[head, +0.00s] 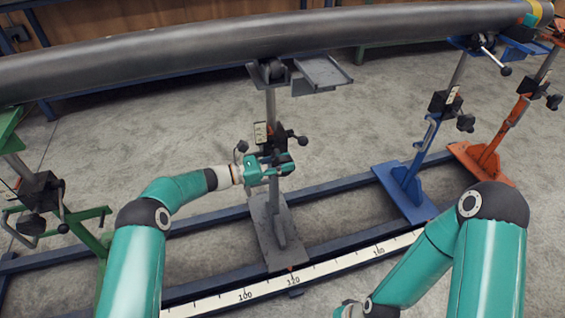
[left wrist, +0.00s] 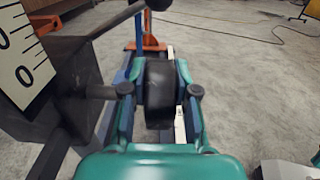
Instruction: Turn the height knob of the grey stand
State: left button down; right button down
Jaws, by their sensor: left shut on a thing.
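The grey stand (head: 281,225) stands upright in the middle of the head view, its roller head under the pipe. Its black clamp block is halfway up the post, with a black height knob at the side. My left gripper (head: 281,163) is at this block, coming from the left. In the left wrist view the black height knob (left wrist: 159,88) sits between the two teal fingers of my left gripper (left wrist: 160,75), which is shut on it. In the head view the gripper mostly hides the knob.
A long grey pipe (head: 190,47) runs across the top. A blue stand (head: 408,190) and an orange stand (head: 485,155) are at right, a green stand (head: 97,215) at left. A white scale (head: 265,292) lies along the front rail. Bare floor shows between the stands.

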pick_arm(q)
jog(key=shift+d+r+y+p, duration=0.2)
jog(key=shift+y+p, duration=0.25)
jog(key=shift+y, duration=0.15)
jog(key=shift+d+r+g+y+p, duration=0.1)
jog(key=shift+d+g+y+p, duration=0.1)
jog(key=shift+g+y+p, duration=0.5)
jog(key=y+p, duration=0.1)
jog(key=p, duration=0.1)
jog(key=y+p, duration=0.1)
jog(key=y, duration=0.1)
jog(key=shift+w+d+p, duration=0.1)
jog(key=shift+d+p, duration=0.1)
jog(key=shift+p, duration=0.15)
jog(key=shift+d+f+g+y+p, duration=0.1)
jog(key=shift+f+g+y+p, duration=0.3)
jog(key=shift+y+p, duration=0.25)
jog(key=c, duration=0.9)
grip_release()
jog(key=shift+f, duration=0.1)
jog(key=v, duration=1.2)
jog(key=shift+w, duration=0.15)
